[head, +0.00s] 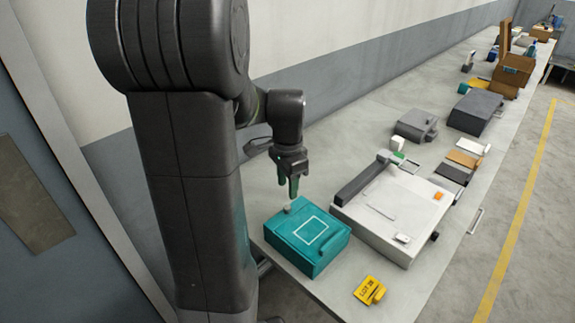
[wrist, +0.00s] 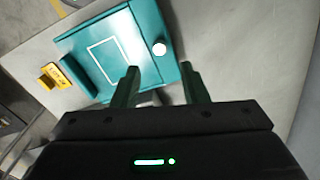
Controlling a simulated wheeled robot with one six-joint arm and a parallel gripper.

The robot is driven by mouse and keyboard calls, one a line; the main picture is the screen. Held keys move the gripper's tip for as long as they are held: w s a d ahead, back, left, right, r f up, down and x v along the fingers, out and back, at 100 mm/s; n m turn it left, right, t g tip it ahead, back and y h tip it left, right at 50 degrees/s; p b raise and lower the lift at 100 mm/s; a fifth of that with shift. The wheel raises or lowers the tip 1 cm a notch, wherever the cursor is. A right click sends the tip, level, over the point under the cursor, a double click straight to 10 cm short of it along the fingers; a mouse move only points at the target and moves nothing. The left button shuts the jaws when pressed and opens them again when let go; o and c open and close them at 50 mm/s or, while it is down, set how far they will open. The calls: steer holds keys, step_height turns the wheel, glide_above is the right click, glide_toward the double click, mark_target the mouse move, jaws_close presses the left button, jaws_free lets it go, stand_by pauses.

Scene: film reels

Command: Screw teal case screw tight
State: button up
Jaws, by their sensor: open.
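The teal case (head: 307,236) lies closed on the near end of the bench, with a white square outline on its lid. It also shows in the wrist view (wrist: 77,47). The case screw is a pale round knob (wrist: 159,49) near one edge of the lid; in the head view it is a small grey knob (head: 287,208) at the case's back-left side. My gripper (head: 291,196) points down above that knob. In the wrist view my gripper's two green fingers (wrist: 158,84) are apart, with nothing between them, and the knob appears beyond the gap. The fingers look clear of the knob.
A yellow tag reading "LOT 28" (head: 369,290) lies beside the case at the bench's front edge. A white flat machine with a dark bar (head: 400,215) stands close to the right. Grey boxes (head: 474,112) and small cards (head: 464,159) lie farther along the bench (head: 345,120).

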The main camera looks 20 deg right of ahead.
mark_target(288, 207)
step_height(288, 207, up, 7)
steer(key=shift+f, duration=0.15)
steer(key=shift+f, duration=0.1)
stand_by(0.4)
step_height(288, 207, down, 14)
steer(key=shift+r, duration=0.1)
stand_by(0.5)
steer(key=shift+r, duration=0.15)
